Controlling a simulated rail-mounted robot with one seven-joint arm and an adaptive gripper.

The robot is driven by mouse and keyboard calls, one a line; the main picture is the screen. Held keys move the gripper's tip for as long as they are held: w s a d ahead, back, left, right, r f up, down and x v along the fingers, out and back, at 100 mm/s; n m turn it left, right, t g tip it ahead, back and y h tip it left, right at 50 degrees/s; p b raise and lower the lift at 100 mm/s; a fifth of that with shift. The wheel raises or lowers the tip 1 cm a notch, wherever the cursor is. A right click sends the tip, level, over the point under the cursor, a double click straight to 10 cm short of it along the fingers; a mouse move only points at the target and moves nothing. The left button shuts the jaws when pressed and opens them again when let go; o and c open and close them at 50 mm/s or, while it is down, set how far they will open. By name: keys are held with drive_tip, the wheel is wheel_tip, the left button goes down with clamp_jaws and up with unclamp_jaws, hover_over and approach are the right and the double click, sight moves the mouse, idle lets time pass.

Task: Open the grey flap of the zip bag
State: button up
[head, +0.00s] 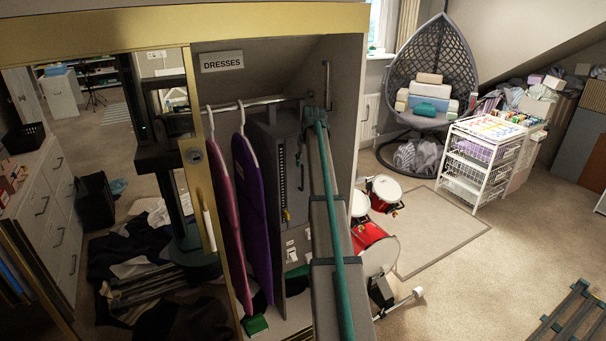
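A grey upright panel or bag (268,165) hangs or stands inside the wardrobe, behind two hanging garments. A dark toothed strip, perhaps a zip, runs down its right side. I cannot tell for sure that it is the zip bag, or whether a flap on it is open. My grey arm with a teal stripe reaches up from the bottom into the wardrobe, just right of the grey panel. It covers part of the wardrobe's inside.
The wardrobe's gold-framed mirror door (203,165) is at left. A pink garment (228,210) and a purple garment (252,215) hang from a rail (250,105). Red drums (372,250) stand right of the wardrobe. Open carpet (480,270) lies further right.

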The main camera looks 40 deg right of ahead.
sight(303, 171)
drive_tip(key=p+x, duration=0.2)
drive_tip(key=x, duration=0.6)
drive_tip(key=shift+f, duration=0.35)
clamp_jaws()
